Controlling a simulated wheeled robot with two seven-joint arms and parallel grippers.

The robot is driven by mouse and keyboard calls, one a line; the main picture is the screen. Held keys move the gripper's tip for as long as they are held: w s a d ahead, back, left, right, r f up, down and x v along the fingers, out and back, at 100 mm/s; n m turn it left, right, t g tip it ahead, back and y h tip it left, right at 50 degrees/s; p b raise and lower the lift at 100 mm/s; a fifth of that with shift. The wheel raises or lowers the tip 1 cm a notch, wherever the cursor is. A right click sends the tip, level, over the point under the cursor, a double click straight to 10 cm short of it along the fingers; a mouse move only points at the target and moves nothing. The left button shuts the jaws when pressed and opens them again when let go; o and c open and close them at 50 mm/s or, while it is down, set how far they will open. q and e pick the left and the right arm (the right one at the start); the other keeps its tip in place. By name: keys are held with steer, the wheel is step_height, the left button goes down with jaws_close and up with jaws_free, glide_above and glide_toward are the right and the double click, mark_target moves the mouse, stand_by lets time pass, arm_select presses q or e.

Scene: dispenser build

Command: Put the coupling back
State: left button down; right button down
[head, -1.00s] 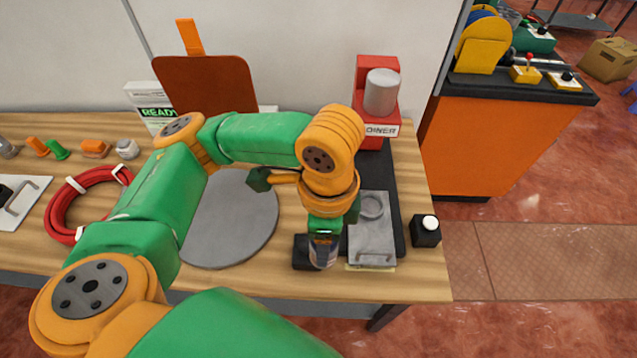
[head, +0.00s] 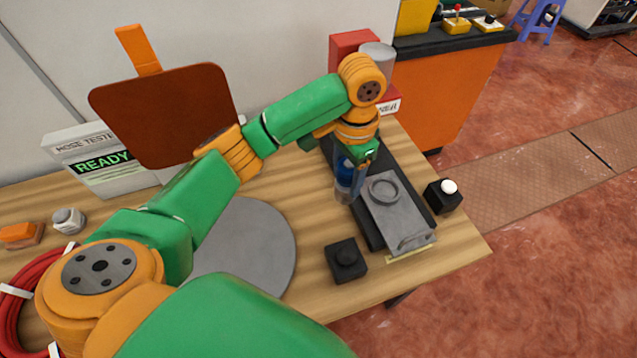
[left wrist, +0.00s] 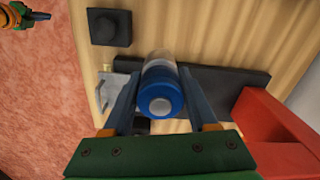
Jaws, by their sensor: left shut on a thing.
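My left gripper (head: 352,172) is shut on a cylinder with a blue end and a clear or grey body (head: 345,188). In the left wrist view the blue-ended cylinder (left wrist: 162,90) sits between the two fingers of the gripper (left wrist: 163,105). It is held beside the grey plate with a round ring (head: 388,205), near the dispenser's black base (head: 428,215). Whether its lower end touches anything I cannot tell. A small grey fitting (head: 68,220) lies on the table at left; I cannot tell which thing is the coupling. Part of my right gripper (left wrist: 38,16) shows at the left wrist view's corner.
The red dispenser (head: 352,45) stands behind my left wrist. A black block (head: 346,260) and a black button box with a white top (head: 443,196) flank the plate. A grey disc (head: 250,245), red hose (head: 25,280) and hose tester box (head: 95,165) are at left.

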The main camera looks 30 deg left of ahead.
arm_select(q)
steer(key=shift+w+a+f+p, duration=0.15)
steer(key=shift+w+a+f, duration=0.45)
steer(key=shift+a+f, duration=1)
steer(key=shift+w+a+f+p, duration=0.2)
steer(key=shift+w+a+f, duration=0.45)
steer(key=shift+a+f, duration=1)
steer(key=shift+w+a+f+p, duration=0.15)
steer(key=shift+w+a+f, duration=0.65)
steer(key=shift+f, duration=1.35)
steer(key=shift+s+a, duration=0.15)
steer(key=shift+s, duration=0.1)
steer(key=shift+c, duration=1)
jaws_free()
steer(key=shift+f, duration=0.1)
step_height(320, 180, up, 12)
steer(key=b, duration=0.1)
